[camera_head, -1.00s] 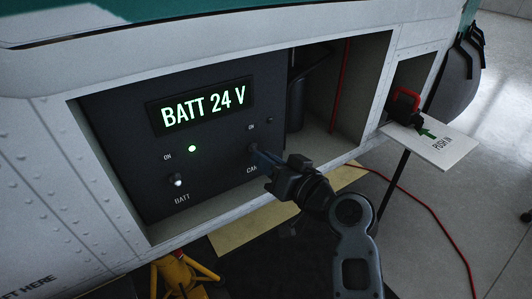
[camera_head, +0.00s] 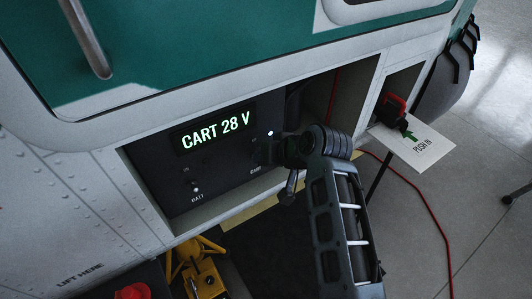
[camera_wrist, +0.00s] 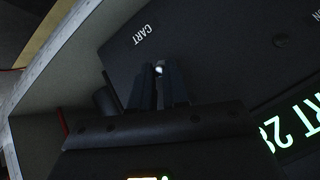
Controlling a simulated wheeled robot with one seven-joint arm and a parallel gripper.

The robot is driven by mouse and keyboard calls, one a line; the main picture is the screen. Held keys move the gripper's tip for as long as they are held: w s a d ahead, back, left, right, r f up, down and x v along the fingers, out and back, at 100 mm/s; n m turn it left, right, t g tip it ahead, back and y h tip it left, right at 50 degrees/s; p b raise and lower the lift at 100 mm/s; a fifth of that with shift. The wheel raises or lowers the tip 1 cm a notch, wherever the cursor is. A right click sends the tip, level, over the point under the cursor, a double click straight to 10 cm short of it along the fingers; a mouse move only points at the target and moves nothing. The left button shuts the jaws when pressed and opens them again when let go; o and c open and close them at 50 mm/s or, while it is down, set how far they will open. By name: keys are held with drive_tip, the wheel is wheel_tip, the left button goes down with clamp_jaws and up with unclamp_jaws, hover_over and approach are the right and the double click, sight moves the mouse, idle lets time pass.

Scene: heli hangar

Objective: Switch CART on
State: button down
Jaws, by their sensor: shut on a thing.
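The dark panel's display (camera_head: 216,128) reads "CART 28 V" in the head view. The BATT switch (camera_head: 195,188) stands free at the panel's lower left.
A red plug (camera_head: 391,107) sits in the right recess above a white "PUSH IN" card (camera_head: 418,145). A red cable (camera_head: 432,215) runs over the floor. A yellow jack (camera_head: 204,276) stands below the panel. The bay's frame surrounds the panel closely.

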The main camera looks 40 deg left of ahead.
drive_tip(key=shift+a+r+h, duration=0.1)
drive_tip(key=shift+h, duration=0.3)
drive_tip(key=c, duration=1.1)
unclamp_jaws()
drive_tip(key=shift+b+v, duration=0.3)
drive_tip(key=shift+v, duration=3.6)
drive_tip(key=shift+w, duration=0.1)
